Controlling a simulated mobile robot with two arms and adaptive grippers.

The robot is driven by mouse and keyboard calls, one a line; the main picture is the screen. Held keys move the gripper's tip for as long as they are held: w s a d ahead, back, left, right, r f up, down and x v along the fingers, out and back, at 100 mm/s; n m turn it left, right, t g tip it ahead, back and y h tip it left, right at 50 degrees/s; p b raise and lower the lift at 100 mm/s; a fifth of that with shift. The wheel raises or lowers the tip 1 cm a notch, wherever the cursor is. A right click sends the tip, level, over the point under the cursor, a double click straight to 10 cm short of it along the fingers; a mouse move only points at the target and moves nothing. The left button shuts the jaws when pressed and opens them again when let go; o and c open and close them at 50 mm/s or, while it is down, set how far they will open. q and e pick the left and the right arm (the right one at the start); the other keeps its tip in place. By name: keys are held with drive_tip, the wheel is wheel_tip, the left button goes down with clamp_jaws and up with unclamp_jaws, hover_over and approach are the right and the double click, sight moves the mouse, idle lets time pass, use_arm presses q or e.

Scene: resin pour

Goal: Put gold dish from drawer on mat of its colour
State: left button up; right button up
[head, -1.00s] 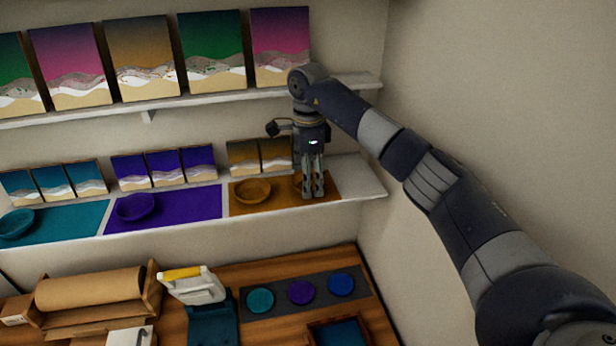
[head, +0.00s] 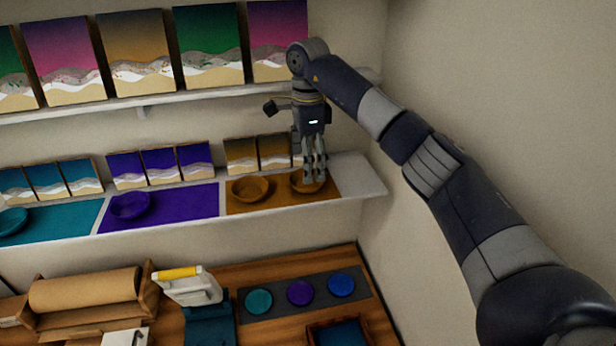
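Two gold-brown dishes are on the gold-brown mat (head: 270,207) at the right end of the lower shelf. The left dish (head: 250,189) stands clear. The right dish (head: 299,187) is partly hidden by my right gripper (head: 314,181). That gripper points down, with its fingertips at the right dish. The fingers overlap the dish in the picture, so I cannot tell whether they grip it or stand apart. The dish appears level, at about the height of the left one. My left gripper is not in view. No open drawer shows.
A purple mat (head: 185,212) with a purple dish (head: 129,206) and a teal mat (head: 65,221) with a teal dish (head: 12,221) lie to the left. Small pictures stand behind. The shelf's right end is bare.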

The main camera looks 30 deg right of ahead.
drive_tip(key=shift+r+b, duration=0.55)
drive_tip(key=shift+r, duration=1.4)
drive_tip(key=shift+a, duration=0.1)
